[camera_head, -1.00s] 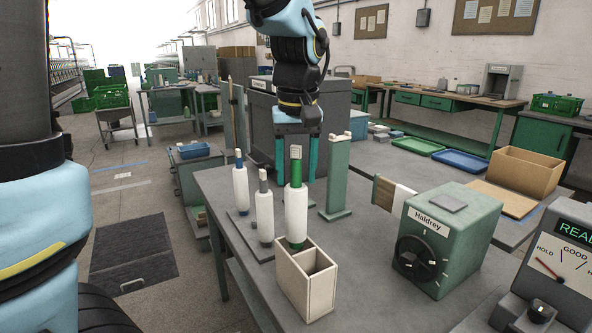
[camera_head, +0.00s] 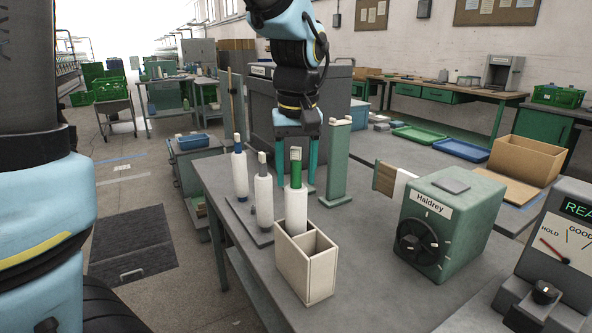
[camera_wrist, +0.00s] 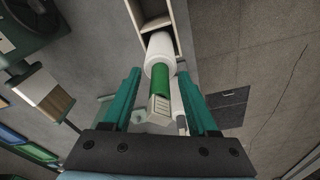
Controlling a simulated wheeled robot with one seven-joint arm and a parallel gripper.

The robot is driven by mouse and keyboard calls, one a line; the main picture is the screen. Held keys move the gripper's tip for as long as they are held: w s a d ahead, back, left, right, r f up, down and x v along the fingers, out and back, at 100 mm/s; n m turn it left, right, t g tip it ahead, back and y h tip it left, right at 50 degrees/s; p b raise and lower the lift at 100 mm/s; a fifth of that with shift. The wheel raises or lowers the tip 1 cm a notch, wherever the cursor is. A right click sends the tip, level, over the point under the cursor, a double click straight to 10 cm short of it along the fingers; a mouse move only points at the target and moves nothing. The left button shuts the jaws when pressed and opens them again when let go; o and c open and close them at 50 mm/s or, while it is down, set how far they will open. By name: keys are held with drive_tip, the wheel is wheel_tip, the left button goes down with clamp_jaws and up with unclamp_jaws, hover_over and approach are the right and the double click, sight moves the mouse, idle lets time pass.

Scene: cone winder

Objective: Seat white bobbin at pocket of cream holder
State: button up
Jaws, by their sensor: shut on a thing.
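The white bobbin (camera_head: 296,206) with a green core and a pale tag on top stands roughly upright. Its lower end is inside a pocket of the cream holder (camera_head: 291,274), the left of two pockets in the head view; the holder's wall hides its base. My gripper (camera_head: 296,188) is shut on the bobbin near its top. In the wrist view my gripper's two fingers (camera_wrist: 158,77) lie either side of the green core, and the white body (camera_wrist: 159,47) reaches into the holder (camera_wrist: 172,10). Contact with the pocket floor is hidden.
Two more white bobbins, one blue-topped (camera_head: 240,172) and one grey-topped (camera_head: 263,198), stand close on the left. A green upright stand (camera_head: 335,165) is behind. The green Haldrey machine (camera_head: 445,230) is on the right. The table between holder and machine is clear.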

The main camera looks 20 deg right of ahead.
sight(297, 163)
drive_tip(key=shift+f, duration=0.1)
drive_tip(key=shift+f+b, duration=1.45)
drive_tip(key=shift+f, duration=0.7)
drive_tip(key=shift+f+b, duration=0.5)
drive_tip(key=shift+f, duration=0.35)
drive_tip(key=o, duration=1.3)
drive_tip(key=shift+c, duration=0.2)
drive_tip(key=shift+r, duration=0.1)
drive_tip(key=r, duration=0.3)
drive_tip(key=s+r, duration=0.1)
drive_tip(key=r, duration=0.6)
drive_tip(key=shift+s+a+r, duration=0.15)
drive_tip(key=shift+r, duration=0.15)
